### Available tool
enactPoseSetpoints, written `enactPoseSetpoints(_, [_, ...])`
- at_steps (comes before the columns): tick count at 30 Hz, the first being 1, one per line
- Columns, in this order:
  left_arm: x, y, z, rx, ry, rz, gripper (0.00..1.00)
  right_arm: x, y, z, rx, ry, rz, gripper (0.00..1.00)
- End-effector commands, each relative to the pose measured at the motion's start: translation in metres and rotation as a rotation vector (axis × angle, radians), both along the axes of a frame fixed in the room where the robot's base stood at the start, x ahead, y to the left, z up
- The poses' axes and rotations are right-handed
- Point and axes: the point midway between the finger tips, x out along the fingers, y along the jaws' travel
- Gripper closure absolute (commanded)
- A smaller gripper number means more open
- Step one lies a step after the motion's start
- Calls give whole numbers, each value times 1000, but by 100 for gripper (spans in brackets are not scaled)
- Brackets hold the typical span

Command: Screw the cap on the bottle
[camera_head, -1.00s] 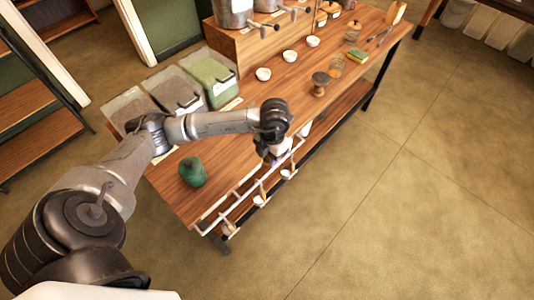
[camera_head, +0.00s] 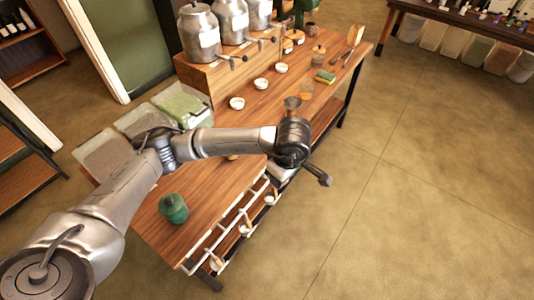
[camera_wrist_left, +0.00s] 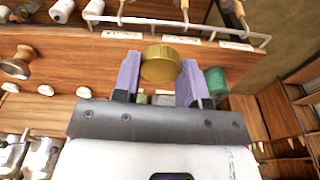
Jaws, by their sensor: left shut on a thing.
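My left gripper (camera_wrist_left: 160,80) has two purple fingers and is shut on a round gold cap (camera_wrist_left: 160,63), seen in the left wrist view. The cap is between the fingers, and I cannot tell whether anything is beneath it. In the head view my left wrist is over the table's front edge and hides the fingers and cap. No bottle is clearly identifiable; a small amber glass container (camera_head: 306,91) and a lidded glass jar (camera_head: 318,55) stand farther along the table. My right gripper is not in view.
The wooden table (camera_head: 215,185) has a white rail with hooks along its front edge. A brown-topped stand (camera_head: 292,103), white bowls and a sponge (camera_head: 325,77) lie beyond my arm. Bins stand behind; open floor is right.

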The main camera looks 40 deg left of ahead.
Motion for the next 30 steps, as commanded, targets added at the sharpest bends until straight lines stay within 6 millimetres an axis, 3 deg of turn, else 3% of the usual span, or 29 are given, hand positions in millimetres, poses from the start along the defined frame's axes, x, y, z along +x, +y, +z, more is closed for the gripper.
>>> enactPoseSetpoints(6, [9, -26, 36, 2, -6, -606, 82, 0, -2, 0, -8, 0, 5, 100])
enactPoseSetpoints(15, [12, -50, 72, 1, -2, -1273, 82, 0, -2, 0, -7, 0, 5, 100])
enactPoseSetpoints(22, [12, -59, 86, 0, -1, -1547, 82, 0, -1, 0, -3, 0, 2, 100])
enactPoseSetpoints(30, [12, -62, 90, 0, 1, -1633, 82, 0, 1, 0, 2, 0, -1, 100])
